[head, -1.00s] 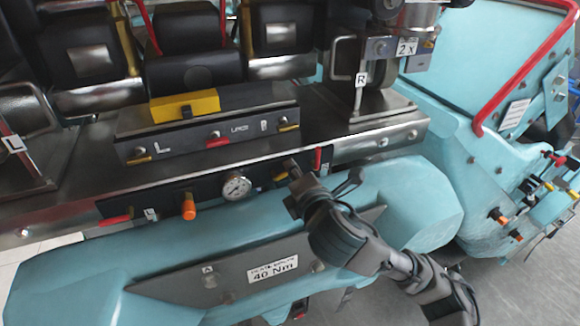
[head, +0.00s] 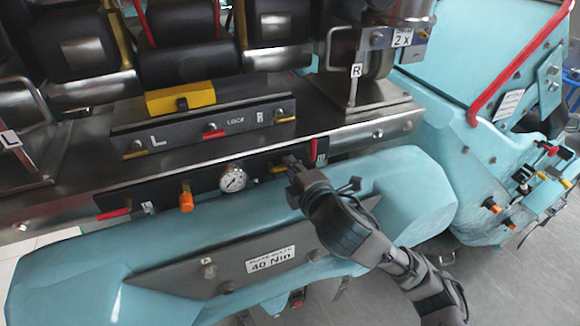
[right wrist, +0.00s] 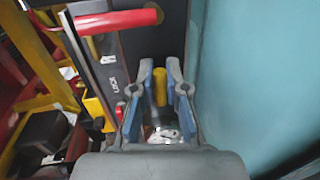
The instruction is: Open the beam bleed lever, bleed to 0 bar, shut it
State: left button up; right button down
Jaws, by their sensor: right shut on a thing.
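A black panel (head: 150,195) on the steel beam's front face carries a round pressure gauge (head: 233,180), whose needle is too small to read. Right of the gauge is a small yellow lever (head: 278,169), partly hidden by my right gripper (head: 289,163). In the right wrist view, this yellow lever (right wrist: 159,88) stands between the two blue-padded fingers of my right gripper (right wrist: 160,82), which is shut on it. The gauge face (right wrist: 165,134) shows partly behind the fingers. My left gripper is not in view.
The panel also has a red lever (head: 113,213) at left, an orange knob (head: 186,201) and an upright red lever (head: 314,151) close right of my gripper. An upper LOCK panel (head: 210,127) has more levers. A teal housing (head: 400,195) lies below.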

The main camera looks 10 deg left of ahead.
jog(key=shift+f, duration=0.2)
jog(key=c, duration=1.4)
grip_release()
jog(key=shift+o, duration=1)
jog(key=shift+w+d, duration=0.1)
jog(key=shift+d, duration=0.05)
jog(key=shift+r, duration=0.1)
jog(key=shift+s+d+r, duration=0.1)
jog(key=shift+s, duration=0.1)
jog(key=v, duration=1.1)
jog(key=shift+d, duration=0.25)
jog(key=shift+s+a, duration=0.1)
